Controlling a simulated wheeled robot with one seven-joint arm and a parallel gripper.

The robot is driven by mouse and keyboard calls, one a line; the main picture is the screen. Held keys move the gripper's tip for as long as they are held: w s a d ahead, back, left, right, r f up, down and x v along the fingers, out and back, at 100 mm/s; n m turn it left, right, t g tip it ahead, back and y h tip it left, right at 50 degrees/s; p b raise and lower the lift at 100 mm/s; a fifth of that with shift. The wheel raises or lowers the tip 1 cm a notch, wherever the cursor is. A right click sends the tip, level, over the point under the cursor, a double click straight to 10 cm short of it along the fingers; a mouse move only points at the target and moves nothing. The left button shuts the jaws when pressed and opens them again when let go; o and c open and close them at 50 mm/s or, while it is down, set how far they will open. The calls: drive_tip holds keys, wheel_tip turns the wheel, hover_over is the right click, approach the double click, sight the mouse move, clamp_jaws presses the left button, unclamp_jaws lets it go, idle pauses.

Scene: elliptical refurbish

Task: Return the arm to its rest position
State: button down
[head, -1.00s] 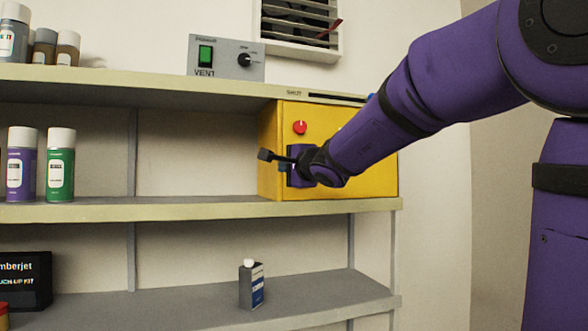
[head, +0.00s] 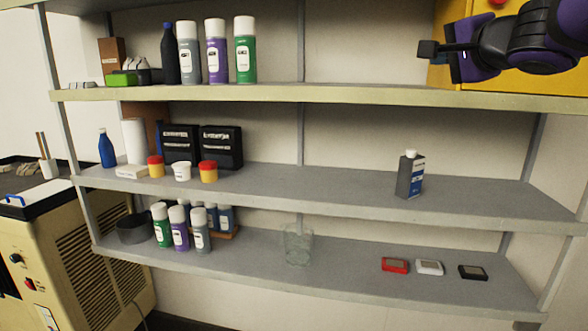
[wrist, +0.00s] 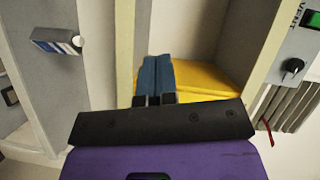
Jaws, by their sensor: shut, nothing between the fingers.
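My gripper (head: 466,62) is at the upper right of the head view, in front of the yellow box (head: 447,27) on the upper shelf. In the wrist view my gripper's two blue-grey fingers (wrist: 157,66) lie together, shut and empty. The yellow box (wrist: 207,78) is behind them and to their right in that view. Much of my arm is outside the head view.
The upper shelf edge (head: 330,97) runs just below my gripper. A grey bottle (head: 410,176) stands on the middle shelf. Spray cans (head: 216,50) stand at the upper left. Small red, white and black devices (head: 429,267) lie on the bottom shelf. A vent switch box (wrist: 297,62) shows in the wrist view.

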drive_tip(key=s+a+f+n+g+y, duration=0.2)
drive_tip(key=s+a+f+n+g, duration=0.3)
drive_tip(key=s+f+n+g, duration=0.5)
drive_tip(key=s+d+f+n+h, duration=0.1)
drive_tip(key=s+d+f+h, duration=0.1)
drive_tip(key=s+d+f, duration=0.2)
drive_tip(key=s+d+f+n+g+h, duration=0.1)
drive_tip(key=s+d+f+h, duration=0.2)
drive_tip(key=s+f, duration=0.4)
drive_tip(key=shift+s+d+f+n+h, duration=0.25)
drive_tip(key=shift+s+d, duration=0.2)
drive_tip(key=shift+s, duration=1.55)
